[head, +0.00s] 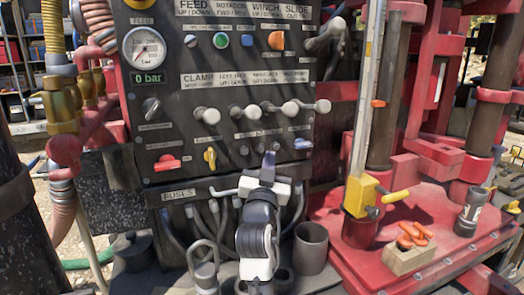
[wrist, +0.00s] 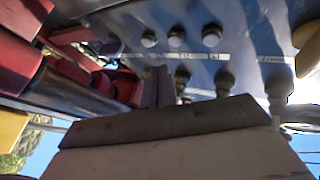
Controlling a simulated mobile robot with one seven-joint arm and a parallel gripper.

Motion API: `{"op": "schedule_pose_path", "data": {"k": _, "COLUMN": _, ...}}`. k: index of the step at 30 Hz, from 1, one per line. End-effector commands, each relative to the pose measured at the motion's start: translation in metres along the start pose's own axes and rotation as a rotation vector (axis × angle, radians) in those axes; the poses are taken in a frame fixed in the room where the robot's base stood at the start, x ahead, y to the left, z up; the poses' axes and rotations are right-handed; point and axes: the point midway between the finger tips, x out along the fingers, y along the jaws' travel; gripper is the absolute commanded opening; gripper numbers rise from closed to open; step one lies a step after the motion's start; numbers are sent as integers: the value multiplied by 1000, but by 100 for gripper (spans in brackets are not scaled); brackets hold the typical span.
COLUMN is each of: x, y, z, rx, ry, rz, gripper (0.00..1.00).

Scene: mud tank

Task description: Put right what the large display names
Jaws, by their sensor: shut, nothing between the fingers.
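A black control panel (head: 235,95) fills the middle of the head view. No other display is in view. The panel has several pale levers (head: 207,115) in a CLAMP row, a red switch (head: 167,162), a yellow switch (head: 210,157) and a blue switch (head: 303,144). My gripper (head: 268,160) is shut and empty, in front of the panel's lower part. Its dark fingers (wrist: 158,88) point toward the panel in the wrist view.
Cables hang below the panel around a FUSES label (head: 179,194). A yellow-handled clamp (head: 362,193), a wooden box with orange pieces (head: 408,258) and a dark canister (head: 473,212) stand at right on a red deck (head: 350,270). Red pipes and hoses line the left.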

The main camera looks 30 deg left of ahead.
Motion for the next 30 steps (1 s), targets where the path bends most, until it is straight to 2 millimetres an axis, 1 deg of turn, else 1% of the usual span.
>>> {"op": "schedule_pose_path", "data": {"k": 6, "x": -18, "y": 10, "z": -10, "rx": 0, "ry": 1, "rz": 1, "gripper": 0}}
{"op": "schedule_pose_path", "data": {"k": 11, "x": -26, "y": 14, "z": -15, "rx": 0, "ry": 1, "rz": 1, "gripper": 0}}
{"op": "schedule_pose_path", "data": {"k": 28, "x": -28, "y": 15, "z": -15, "rx": 0, "ry": 1, "rz": 0, "gripper": 0}}
{"op": "schedule_pose_path", "data": {"k": 30, "x": -30, "y": 6, "z": -22, "rx": -1, "ry": 21, "rz": -23, "gripper": 0}}
